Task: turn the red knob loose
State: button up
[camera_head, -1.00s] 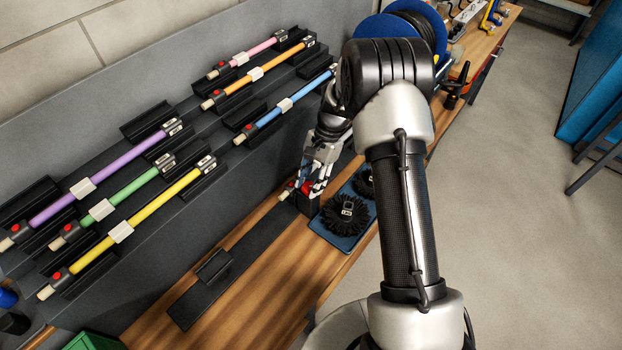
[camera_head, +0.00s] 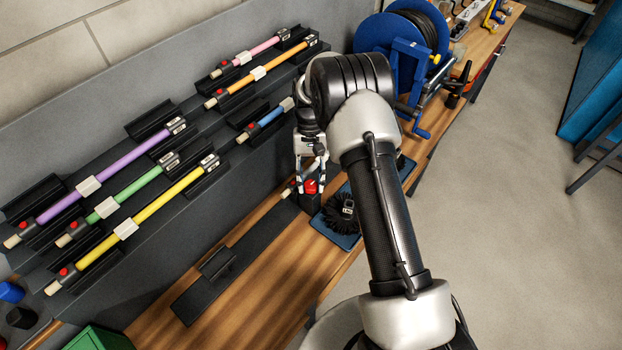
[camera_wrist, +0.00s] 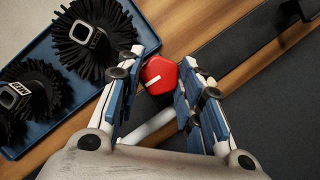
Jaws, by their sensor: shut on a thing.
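The red knob (camera_head: 311,187) sits on a black block at the far end of the dark rail on the bench. The red knob also shows in the wrist view (camera_wrist: 159,75), with a pale mark on its top. My gripper (camera_head: 311,180) points down over it with one finger on each side. In the wrist view my gripper (camera_wrist: 160,65) is shut on the knob between its padded fingertips. A pale rod (camera_wrist: 148,128) runs below the fingers, partly hidden by them. Whether the knob's thread is loose cannot be seen.
A blue tray (camera_head: 346,243) with black round brushes (camera_head: 341,213) lies close right of the knob. Coloured rods, such as the yellow one (camera_head: 150,214), rest in wall holders to the left. A blue reel (camera_head: 398,50) stands behind.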

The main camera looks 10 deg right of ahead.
jog(key=shift+n, duration=0.4)
jog(key=o, duration=1)
jog(key=shift+o, duration=0.2)
jog(key=shift+r, duration=0.1)
jog(key=a+v, duration=0.1)
jog(key=v, duration=1.1)
jog(key=shift+d, duration=0.3)
